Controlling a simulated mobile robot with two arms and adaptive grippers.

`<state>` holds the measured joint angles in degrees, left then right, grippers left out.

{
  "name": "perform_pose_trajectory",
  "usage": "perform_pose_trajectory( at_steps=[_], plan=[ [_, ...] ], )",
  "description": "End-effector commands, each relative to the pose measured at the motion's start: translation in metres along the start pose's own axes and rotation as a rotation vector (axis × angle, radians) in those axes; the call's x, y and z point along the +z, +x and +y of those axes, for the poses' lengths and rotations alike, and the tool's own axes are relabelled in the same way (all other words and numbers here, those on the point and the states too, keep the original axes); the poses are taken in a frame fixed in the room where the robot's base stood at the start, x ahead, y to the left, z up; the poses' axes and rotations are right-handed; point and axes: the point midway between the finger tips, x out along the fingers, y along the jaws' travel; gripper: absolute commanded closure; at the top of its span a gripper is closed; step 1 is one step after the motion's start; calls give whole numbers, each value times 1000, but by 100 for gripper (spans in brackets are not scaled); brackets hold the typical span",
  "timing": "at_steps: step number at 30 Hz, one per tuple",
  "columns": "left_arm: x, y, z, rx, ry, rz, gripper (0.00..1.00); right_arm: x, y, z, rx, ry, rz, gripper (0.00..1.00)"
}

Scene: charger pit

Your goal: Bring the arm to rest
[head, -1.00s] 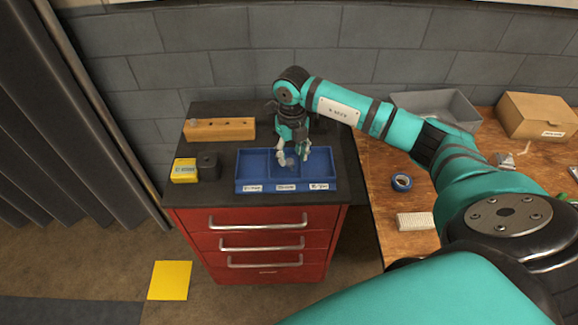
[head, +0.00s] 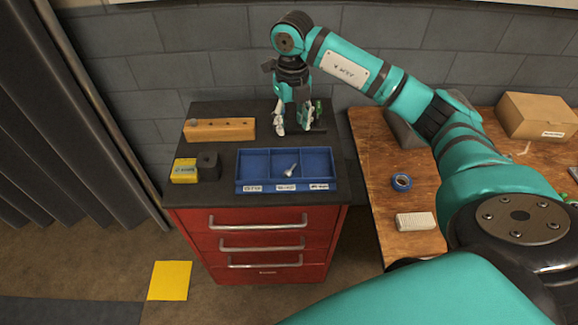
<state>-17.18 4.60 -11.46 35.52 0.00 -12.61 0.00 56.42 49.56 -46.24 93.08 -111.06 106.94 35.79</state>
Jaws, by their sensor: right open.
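My right gripper (head: 293,130) is open and empty in the head view. It points down over the back part of the dark cabinet top, behind and above the blue tray (head: 257,187). The arm reaches in from the right, over the workbench. The tray has three compartments with labels along its front. A small silver bolt-like piece (head: 291,170) lies in the middle compartment, apart from the gripper. The left and right compartments look empty. My left gripper is not in view.
A wooden block with holes (head: 220,130), a yellow box (head: 184,171) and a black block (head: 208,166) stand left on the red drawer cabinet (head: 263,243). On the wooden bench (head: 385,165) are blue tape (head: 402,181), a white block (head: 415,221) and a cardboard box (head: 537,116).

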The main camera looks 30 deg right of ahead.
Motion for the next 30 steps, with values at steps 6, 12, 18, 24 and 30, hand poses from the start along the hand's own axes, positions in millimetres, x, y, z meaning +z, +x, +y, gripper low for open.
perform_pose_trajectory(
  at_steps=[6, 12, 18, 24, 30],
  plan=[
    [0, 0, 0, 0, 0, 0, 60, 0, -6, 0, 0, 1, 0, 53],
    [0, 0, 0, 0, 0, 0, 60, 0, -6, 0, 0, 1, 0, 53],
    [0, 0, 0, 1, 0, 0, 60, 0, -3, 7, 23, -14, -3, 53],
    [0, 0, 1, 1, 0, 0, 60, -7, 19, 98, 328, -145, -62, 53],
    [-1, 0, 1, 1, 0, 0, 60, -40, -8, 243, 952, -203, -168, 53]
  ],
)
